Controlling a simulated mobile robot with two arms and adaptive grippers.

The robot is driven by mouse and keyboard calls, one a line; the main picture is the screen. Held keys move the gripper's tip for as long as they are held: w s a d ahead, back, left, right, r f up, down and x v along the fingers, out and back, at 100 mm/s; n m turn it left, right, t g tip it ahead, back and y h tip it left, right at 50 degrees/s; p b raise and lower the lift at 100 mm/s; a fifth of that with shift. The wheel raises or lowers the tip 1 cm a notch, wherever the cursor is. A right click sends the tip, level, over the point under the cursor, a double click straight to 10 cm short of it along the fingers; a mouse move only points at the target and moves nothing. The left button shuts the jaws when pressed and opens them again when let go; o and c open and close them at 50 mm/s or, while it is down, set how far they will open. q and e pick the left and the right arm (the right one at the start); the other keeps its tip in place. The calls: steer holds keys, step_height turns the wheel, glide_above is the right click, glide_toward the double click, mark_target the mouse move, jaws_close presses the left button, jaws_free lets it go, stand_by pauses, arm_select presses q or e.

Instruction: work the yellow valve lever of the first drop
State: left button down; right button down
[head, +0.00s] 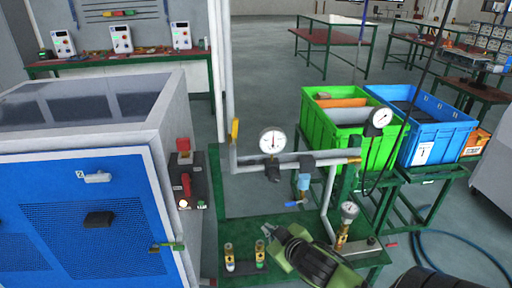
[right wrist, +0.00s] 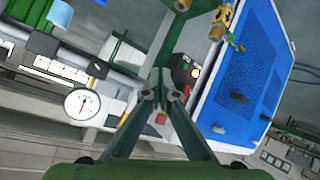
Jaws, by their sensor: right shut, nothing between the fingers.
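A yellow valve lever (head: 235,130) stands upright on the grey pipe (head: 232,158), left of a round white gauge (head: 272,141) in the head view. Another small yellow part (head: 354,160) shows at the right end of the horizontal pipe. My right gripper (head: 267,230) is low in the middle of the head view, below the pipe and well apart from the upright lever. In the right wrist view its fingers (right wrist: 160,97) meet at the tips and hold nothing. My left gripper is out of view.
A blue-doored cabinet (head: 95,240) fills the left. A black control box with red parts (head: 186,183) is beside it. Brass fittings (head: 229,255) stand on the green bench (head: 235,210). Green (head: 318,120) and blue crates (head: 440,140) stand at the right, and a hose lies on the floor.

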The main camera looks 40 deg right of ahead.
steer(key=w+r+n+t, duration=0.3)
steer(key=w+r+n, duration=0.3)
steer(key=w+r, duration=0.25)
steer(key=n+t+y+b, duration=0.1)
steer(key=n+t+y, duration=0.25)
steer(key=n, duration=0.55)
glide_toward(234, 133)
steer(key=a+r, duration=0.1)
steer(key=a, duration=0.5)
steer(key=w+d+p, duration=0.4)
steer(key=w, duration=0.4)
steer(key=shift+w+d+t+h, duration=0.15)
steer(key=shift+w+t+h, duration=0.1)
steer(key=shift+t+h, duration=0.15)
steer(key=shift+w+r, duration=0.1)
